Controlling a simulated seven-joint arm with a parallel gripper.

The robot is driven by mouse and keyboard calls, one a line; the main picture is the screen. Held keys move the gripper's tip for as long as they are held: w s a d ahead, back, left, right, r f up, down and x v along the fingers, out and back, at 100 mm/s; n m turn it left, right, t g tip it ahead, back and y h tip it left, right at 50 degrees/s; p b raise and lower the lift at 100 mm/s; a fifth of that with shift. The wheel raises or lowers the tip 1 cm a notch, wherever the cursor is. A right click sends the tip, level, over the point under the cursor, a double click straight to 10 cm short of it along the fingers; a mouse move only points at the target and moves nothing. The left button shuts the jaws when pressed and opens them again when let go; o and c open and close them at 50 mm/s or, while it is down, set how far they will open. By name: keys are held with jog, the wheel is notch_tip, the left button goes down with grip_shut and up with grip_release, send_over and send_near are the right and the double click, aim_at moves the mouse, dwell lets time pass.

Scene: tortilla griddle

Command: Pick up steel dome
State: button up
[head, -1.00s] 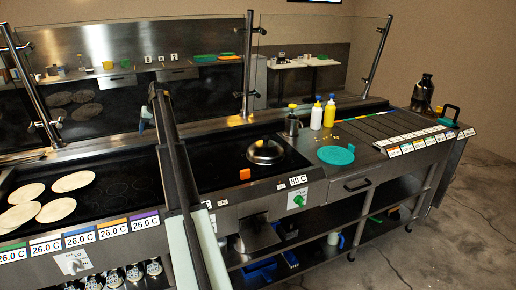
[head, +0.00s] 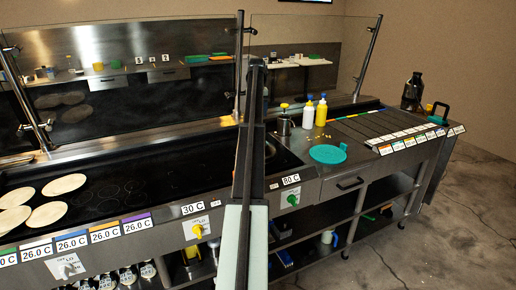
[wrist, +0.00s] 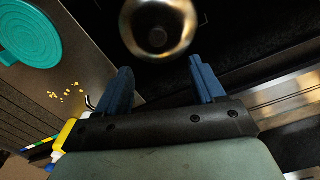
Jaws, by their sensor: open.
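The steel dome (wrist: 158,22) shows at the top of the wrist view as a shiny round lid with a dark round knob. Its upper edge is cut off by the frame. My gripper (wrist: 161,75) is open, with two blue fingers apart and nothing between them. The dome lies just beyond the fingertips in the picture, and I see no contact. In the head view my arm covers the place of the dome, and the fingers cannot be made out there.
A teal round lid (head: 328,153) lies right of the hot plate, near yellow crumbs (wrist: 66,95). A white bottle (head: 308,115), a yellow bottle (head: 321,111) and a steel pot (head: 283,125) stand behind it. Tortillas (head: 48,213) lie on the left griddle. A glass screen (head: 305,60) runs along the back.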

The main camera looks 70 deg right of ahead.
notch_tip(320, 180, down, 8)
jog(key=shift+f, duration=0.2)
jog(key=shift+s+a+f, duration=0.1)
jog(key=shift+s+f, duration=0.05)
jog(key=shift+f, duration=1.2)
jog(key=shift+s+f, duration=0.15)
jog(key=shift+f, duration=1.15)
jog(key=shift+c, duration=0.3)
grip_shut()
